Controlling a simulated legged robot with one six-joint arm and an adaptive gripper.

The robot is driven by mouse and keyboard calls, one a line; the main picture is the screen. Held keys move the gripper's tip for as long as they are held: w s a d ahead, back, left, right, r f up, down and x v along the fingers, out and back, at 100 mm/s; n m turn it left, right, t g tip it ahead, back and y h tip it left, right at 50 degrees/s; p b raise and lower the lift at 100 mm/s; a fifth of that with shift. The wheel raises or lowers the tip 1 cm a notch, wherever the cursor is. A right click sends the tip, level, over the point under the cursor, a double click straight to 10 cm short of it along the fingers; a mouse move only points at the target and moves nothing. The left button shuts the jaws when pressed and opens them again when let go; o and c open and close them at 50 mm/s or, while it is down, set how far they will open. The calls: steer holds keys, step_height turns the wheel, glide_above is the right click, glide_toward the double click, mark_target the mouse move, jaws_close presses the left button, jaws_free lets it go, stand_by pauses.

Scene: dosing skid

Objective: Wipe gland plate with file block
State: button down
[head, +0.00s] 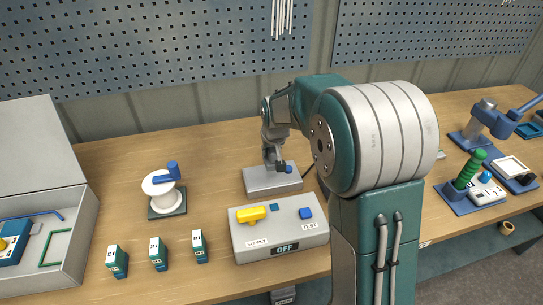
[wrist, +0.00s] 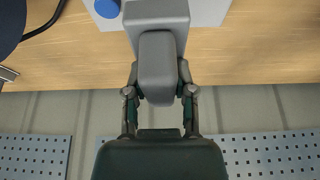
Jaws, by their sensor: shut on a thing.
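My gripper (wrist: 158,92) is shut on a grey block, the file block (wrist: 157,60), whose rounded grip lies between the fingers and whose wider part (wrist: 157,12) extends beyond. In the head view my gripper (head: 275,163) is over a low light-grey box (head: 262,183) on the bench, which looks like the gland plate. Its pale top (wrist: 208,12) also shows at the upper edge of the wrist view. A blue knob (head: 289,169) is at its right side. I cannot tell whether the block touches the plate; my arm and fingers hide the contact.
Several small green-white blocks (head: 158,253), a white spool (head: 161,190) and an open grey case (head: 75,215) are left. A green-handled tool (head: 469,170) is right. Bench space behind is clear.

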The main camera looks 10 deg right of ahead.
steer(key=shift+r, duration=0.5)
steer(key=shift+d+r, duration=0.25)
steer(key=shift+r, duration=0.3)
steer(key=shift+d+r, duration=0.2)
steer(key=shift+r, duration=0.3)
steer(key=shift+a, duration=0.3)
